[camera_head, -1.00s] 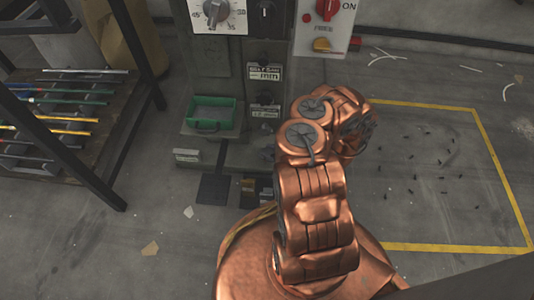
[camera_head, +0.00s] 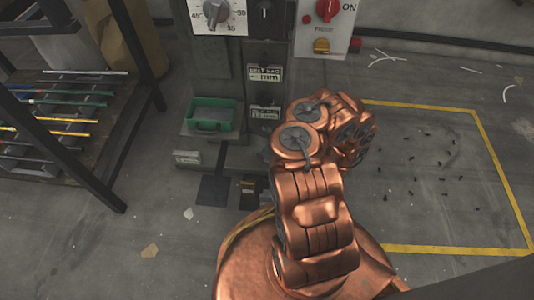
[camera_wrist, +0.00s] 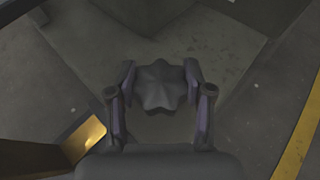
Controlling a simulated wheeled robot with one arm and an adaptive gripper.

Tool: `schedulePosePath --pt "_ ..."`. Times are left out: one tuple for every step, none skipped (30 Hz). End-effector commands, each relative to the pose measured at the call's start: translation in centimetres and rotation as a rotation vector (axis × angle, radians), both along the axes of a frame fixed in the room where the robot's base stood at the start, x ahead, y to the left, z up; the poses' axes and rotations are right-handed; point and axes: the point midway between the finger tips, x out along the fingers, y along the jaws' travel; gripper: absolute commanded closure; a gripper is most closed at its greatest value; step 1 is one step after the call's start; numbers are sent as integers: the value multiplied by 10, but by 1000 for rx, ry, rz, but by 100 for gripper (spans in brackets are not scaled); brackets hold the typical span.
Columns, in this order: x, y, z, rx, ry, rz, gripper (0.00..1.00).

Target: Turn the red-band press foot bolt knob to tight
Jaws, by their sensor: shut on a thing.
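The foot bolt knob (camera_wrist: 160,86) is a dark, star-shaped knob with several lobes, low near the floor in the wrist view. My gripper (camera_wrist: 163,78) is shut on it, with one finger at its left side and one at its right. In the head view the knob and my gripper are hidden behind my copper arm. The press (camera_head: 240,150) is a grey-green column standing at the top middle of the head view. I cannot make out a red band on it or any tight mark by the knob.
A green tray (camera_head: 212,116) sits on the press's ledge. A white dial panel (camera_head: 232,20) and a red switch (camera_head: 327,10) are above. A rack of rods (camera_head: 62,125) stands left. A yellow floor line (camera_head: 490,150) borders scrap-strewn floor right. A yellow-lit part (camera_wrist: 88,138) is left of my gripper.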

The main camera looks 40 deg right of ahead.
Motion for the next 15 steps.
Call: schedulePosePath --pt "-1 0 -1 1 3 1 83" --pt "-1 0 -1 1 3 1 83" --pt "-1 0 -1 1 3 1 83" --pt "-1 0 -1 1 3 1 48" --pt "-1 0 -1 1 3 1 45" --pt "-1 0 -1 1 3 1 40" --pt "-1 0 -1 1 2 1 37" --pt "-1 0 -1 1 2 1 34" --pt "0 0 -1 1 2 1 30" --pt "0 0 -1 1 2 1 27" --pt "0 0 -1 1 1 1 24" --pt "0 0 -1 1 1 1 23" --pt "0 0 -1 1 1 1 23" --pt "0 0 -1 1 1 1 23" --pt "0 0 -1 0 1 1 23"
